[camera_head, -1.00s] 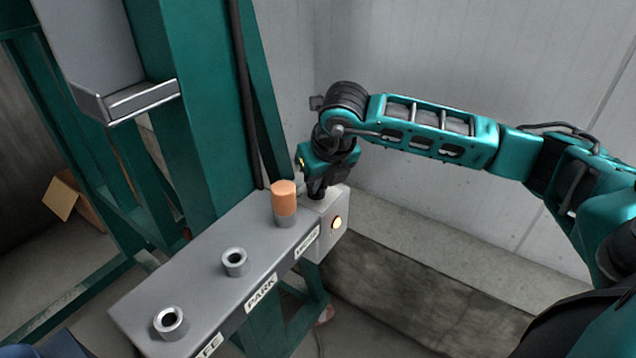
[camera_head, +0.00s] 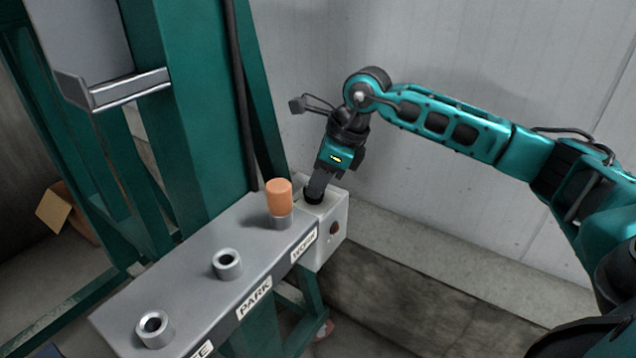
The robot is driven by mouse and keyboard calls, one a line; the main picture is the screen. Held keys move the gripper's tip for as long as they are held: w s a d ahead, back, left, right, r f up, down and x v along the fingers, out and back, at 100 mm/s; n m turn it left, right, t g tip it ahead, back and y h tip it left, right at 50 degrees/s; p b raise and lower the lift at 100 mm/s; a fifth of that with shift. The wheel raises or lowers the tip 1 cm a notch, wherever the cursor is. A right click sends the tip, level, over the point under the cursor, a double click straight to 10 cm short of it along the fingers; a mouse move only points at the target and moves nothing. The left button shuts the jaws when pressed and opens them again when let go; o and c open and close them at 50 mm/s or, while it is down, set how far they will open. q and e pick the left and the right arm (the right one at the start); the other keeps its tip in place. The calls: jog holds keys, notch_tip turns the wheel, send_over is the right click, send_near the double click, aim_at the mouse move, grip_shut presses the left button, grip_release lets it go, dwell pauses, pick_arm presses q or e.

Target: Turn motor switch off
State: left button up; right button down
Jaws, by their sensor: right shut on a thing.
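The motor switch box is a grey box (camera_head: 332,222) at the right end of the grey panel. A dark knob (camera_head: 313,197) sits on its top, mostly hidden by my right gripper. The round lamp (camera_head: 334,229) on the box's front face is dark. My right gripper (camera_head: 316,190) comes down onto the box top, tilted, and is shut on the knob. My left gripper is not in view.
The grey panel (camera_head: 190,270) has an orange peg (camera_head: 279,197) in its WORK socket, beside my right gripper. The PARK socket (camera_head: 227,263) and another socket (camera_head: 155,328) are empty. A green frame (camera_head: 175,110) stands behind. A wall is at the right.

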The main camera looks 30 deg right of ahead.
jog(key=shift+n+g, duration=0.3)
jog(key=shift+n, duration=0.8)
jog(key=shift+y, duration=0.3)
jog(key=c, duration=1.2)
grip_release()
jog(key=shift+o, duration=0.2)
jog(key=shift+d+r, duration=0.1)
jog(key=p+v, duration=0.1)
jog(key=v, duration=1.1)
jog(key=shift+r, duration=0.4)
